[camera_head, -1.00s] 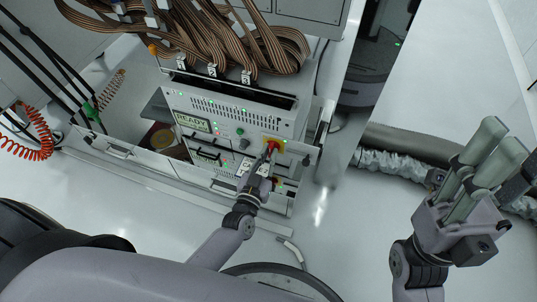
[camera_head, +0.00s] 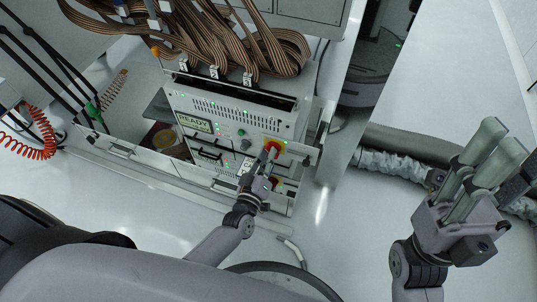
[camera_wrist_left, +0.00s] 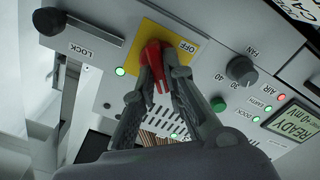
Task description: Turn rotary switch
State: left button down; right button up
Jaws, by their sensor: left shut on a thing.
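The rotary switch has a red handle (camera_wrist_left: 152,60) on a yellow plate (camera_wrist_left: 187,45) marked OFF. In the head view the red handle (camera_head: 271,149) is on the right part of the machine's front panel. My left gripper (camera_head: 267,162) is at the handle. In the left wrist view its two fingers (camera_wrist_left: 157,75) stand on either side of the handle and are shut on it. The fingers cover part of the handle. My right gripper (camera_head: 508,152) is raised at the right, with its fingers apart and empty.
The panel carries a READY display (camera_head: 195,122), a black FAN knob (camera_wrist_left: 241,70), a green button (camera_wrist_left: 218,104) and a LOCK knob (camera_wrist_left: 49,21). Brown ribbon cables (camera_head: 225,45) lie on top of the machine. An open drawer (camera_head: 120,152) is at the left. A grey hose (camera_head: 400,160) lies at the right.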

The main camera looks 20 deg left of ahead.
pick_arm(q)
jog(key=n, duration=0.3)
jog(key=n+b, duration=0.1)
jog(key=n, duration=0.6)
jog(key=shift+a+f, duration=0.1)
jog(key=shift+f, duration=0.15)
dwell(0.4)
jog(key=c, duration=1.7)
grip_release()
jog(key=shift+o, duration=0.3)
jog(key=shift+s, duration=0.1)
jog(key=s, duration=1.2)
jog(key=shift+a, duration=0.25)
